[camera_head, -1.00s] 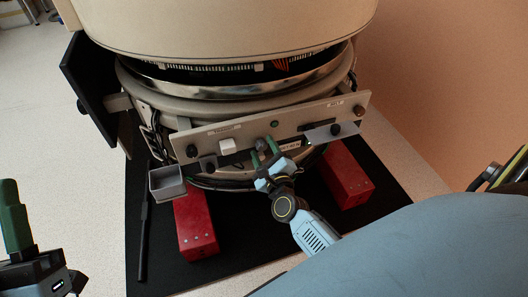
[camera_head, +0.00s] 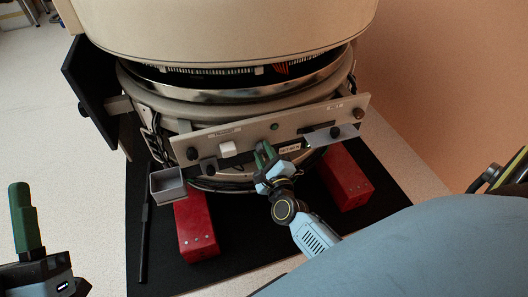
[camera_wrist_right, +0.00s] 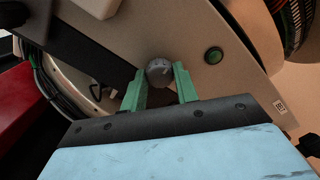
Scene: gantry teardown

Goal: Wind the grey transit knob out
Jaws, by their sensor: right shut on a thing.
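The grey transit knob (camera_wrist_right: 159,72) is a round knob on the beige front panel (camera_head: 240,131). In the right wrist view it sits between the green fingertips of my right gripper (camera_wrist_right: 160,78), which is shut on it. In the head view my right gripper (camera_head: 262,150) reaches the middle of the panel from below, and its fingers hide most of the knob. My left gripper (camera_head: 26,218) is at the lower left, well away from the panel. Its green finger points up, and its opening is not clear.
A green button (camera_wrist_right: 213,56) is beside the knob. Black knobs (camera_head: 192,153), a white block (camera_head: 227,149) and a small grey bin (camera_head: 168,186) are left along the panel. Red blocks (camera_head: 196,225) stand on the black mat (camera_head: 240,245) below. A black plate (camera_head: 86,85) juts out at left.

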